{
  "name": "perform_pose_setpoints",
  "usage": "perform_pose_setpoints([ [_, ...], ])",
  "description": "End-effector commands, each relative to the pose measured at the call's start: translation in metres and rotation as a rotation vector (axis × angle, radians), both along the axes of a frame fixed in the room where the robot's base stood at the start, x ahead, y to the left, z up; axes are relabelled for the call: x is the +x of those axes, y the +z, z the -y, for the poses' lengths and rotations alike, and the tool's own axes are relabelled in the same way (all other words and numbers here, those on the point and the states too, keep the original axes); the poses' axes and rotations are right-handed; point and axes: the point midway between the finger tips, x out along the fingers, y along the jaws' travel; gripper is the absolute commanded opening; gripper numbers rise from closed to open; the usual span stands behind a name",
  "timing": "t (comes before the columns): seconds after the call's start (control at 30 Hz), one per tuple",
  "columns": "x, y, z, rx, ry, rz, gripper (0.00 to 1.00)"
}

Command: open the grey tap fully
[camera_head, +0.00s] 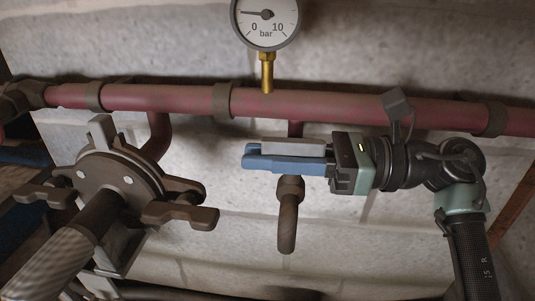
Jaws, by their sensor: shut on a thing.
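The grey tap's lever (292,147) shows as a flat grey bar, lying roughly level in the picture, below the red pipe. Its brown spout (288,222) hangs straight down beneath it. My gripper (262,160) reaches in from the right with blue fingers and is shut on the grey lever. The near blue finger runs along the lever's lower side. The other finger is mostly hidden, and so is the tap's body behind the fingers.
A red pipe (345,105) with brown collars runs across the wall above my gripper. A pressure gauge (266,18) stands over it, its needle pointing left. A brown fitting with projecting arms (110,178) fills the left. The wall area below the spout is clear.

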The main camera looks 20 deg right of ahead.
Motion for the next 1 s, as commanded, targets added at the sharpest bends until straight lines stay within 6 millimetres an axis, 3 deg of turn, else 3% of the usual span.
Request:
perform_pose_setpoints([
  [0.5,-0.0032,0.0001,-0.0006,0.001,0.102,0.001,0.0],
  [0.53,-0.0032,0.0001,-0.0006,0.001,0.102,0.001,0.19],
  [0.7,-0.0033,0.0002,-0.0007,0.001,0.102,0.001,0.47],
  [1.0,-0.0032,0.0004,-0.0009,0.0,0.102,0.002,0.47],
])
